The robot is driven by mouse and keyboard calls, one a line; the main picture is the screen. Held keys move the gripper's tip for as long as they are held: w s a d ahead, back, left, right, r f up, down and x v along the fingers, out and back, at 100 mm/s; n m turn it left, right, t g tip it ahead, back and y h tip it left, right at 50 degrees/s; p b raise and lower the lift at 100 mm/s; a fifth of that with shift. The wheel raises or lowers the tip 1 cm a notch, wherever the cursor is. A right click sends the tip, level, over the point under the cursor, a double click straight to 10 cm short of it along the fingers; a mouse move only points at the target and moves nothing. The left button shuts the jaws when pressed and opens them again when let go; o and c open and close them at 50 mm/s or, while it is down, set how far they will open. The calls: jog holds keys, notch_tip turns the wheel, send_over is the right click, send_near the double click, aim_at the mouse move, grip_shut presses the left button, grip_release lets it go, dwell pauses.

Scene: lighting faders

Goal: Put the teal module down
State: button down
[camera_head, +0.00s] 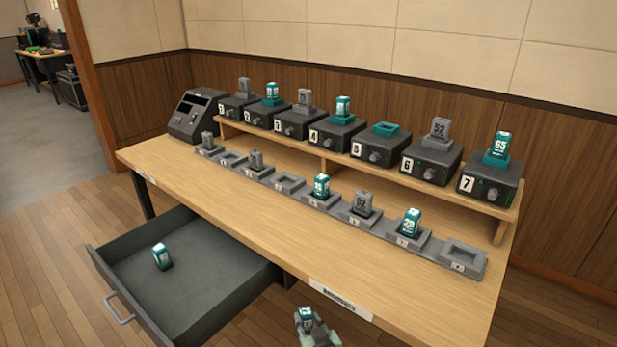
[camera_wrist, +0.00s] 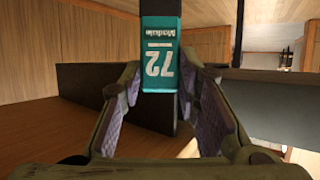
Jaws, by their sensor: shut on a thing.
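My gripper (camera_wrist: 160,88) is shut on a teal module (camera_wrist: 161,45) marked 72, which shows upside down between the fingers in the wrist view. In the head view the held teal module (camera_head: 304,314) is at the bottom edge, in front of the table and right of the open drawer (camera_head: 215,275). On the shelf, box 5 has an empty teal socket (camera_head: 386,129). Boxes 2, 4 and 7 hold teal modules; boxes 1, 3 and 6 hold grey ones.
A row of grey holders runs along the wooden table (camera_head: 250,215). Several hold grey or teal modules; the rightmost holder (camera_head: 463,255) and two on the left are empty. A dark device (camera_head: 197,115) stands at the back left. Much of the drawer floor is bare.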

aim_at(307, 330)
notch_tip(307, 330, down, 4)
jog(key=b, duration=0.4)
jog(key=shift+f, duration=0.25)
notch_tip(307, 330, down, 11)
jog(key=w+m+h, duration=0.2)
jog(key=m+h, duration=0.1)
jog(key=h, duration=0.1)
jog(key=shift+w+t, duration=0.15)
jog(key=shift+t, duration=0.15)
jog(key=shift+f, duration=0.15)
